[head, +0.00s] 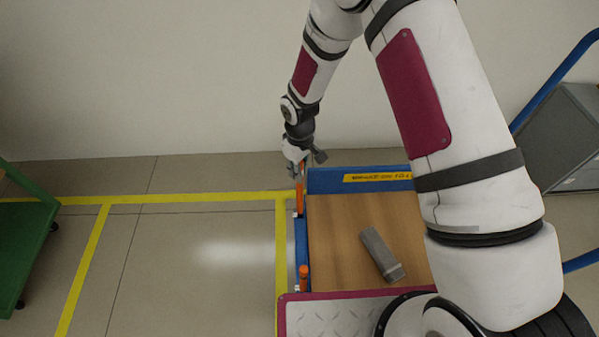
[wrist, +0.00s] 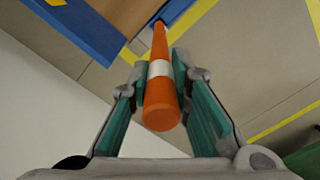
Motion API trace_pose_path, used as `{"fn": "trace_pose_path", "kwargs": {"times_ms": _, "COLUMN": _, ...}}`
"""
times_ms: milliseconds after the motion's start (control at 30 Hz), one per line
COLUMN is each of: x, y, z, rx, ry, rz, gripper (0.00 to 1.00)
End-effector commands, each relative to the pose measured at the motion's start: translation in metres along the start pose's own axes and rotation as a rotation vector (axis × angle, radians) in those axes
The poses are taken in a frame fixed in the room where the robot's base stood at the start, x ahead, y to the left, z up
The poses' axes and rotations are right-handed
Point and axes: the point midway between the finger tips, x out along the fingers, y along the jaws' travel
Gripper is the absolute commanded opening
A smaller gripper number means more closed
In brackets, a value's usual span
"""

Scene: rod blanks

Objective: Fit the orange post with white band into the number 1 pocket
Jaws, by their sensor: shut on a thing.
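My gripper (head: 297,172) is shut on the orange post with white band, at the left back corner of the blue cart. In the wrist view the post (wrist: 161,112) lies between the teal finger pads of my gripper (wrist: 160,78), its near end towards the camera and the white band between the fingers. Its far end points at the cart's blue edge. In the head view the orange post (head: 300,200) shows below the fingers, along the cart's left side. I cannot tell whether its lower end is in a pocket. The number 1 marking cannot be made out.
A second orange post (head: 304,278) stands at the cart's front left. A grey block (head: 380,254) lies on the wooden top (head: 335,222). The blue back wall (head: 325,182) carries a yellow label. A green cart (head: 30,250) stands far left; floor between is clear.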

Motion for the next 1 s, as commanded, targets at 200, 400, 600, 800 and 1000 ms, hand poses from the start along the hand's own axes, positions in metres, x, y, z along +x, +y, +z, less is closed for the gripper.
{"fn": "trace_pose_path", "kwargs": {"times_ms": 200, "x": 0.002, "y": 0.001, "z": -0.001, "rx": -0.001, "ry": 0.003, "rz": 0.002, "gripper": 0.00}}
{"fn": "trace_pose_path", "kwargs": {"times_ms": 400, "x": 0.006, "y": 0.001, "z": -0.001, "rx": -0.001, "ry": 0.003, "rz": 0.001, "gripper": 0.00}}
{"fn": "trace_pose_path", "kwargs": {"times_ms": 600, "x": 0.012, "y": 0.001, "z": -0.001, "rx": -0.001, "ry": 0.003, "rz": 0.001, "gripper": 0.00}}
{"fn": "trace_pose_path", "kwargs": {"times_ms": 800, "x": 0.014, "y": 0.001, "z": -0.001, "rx": -0.001, "ry": 0.003, "rz": 0.001, "gripper": 0.00}}
{"fn": "trace_pose_path", "kwargs": {"times_ms": 1000, "x": 0.014, "y": 0.001, "z": -0.001, "rx": -0.001, "ry": 0.002, "rz": 0.001, "gripper": 0.38}}
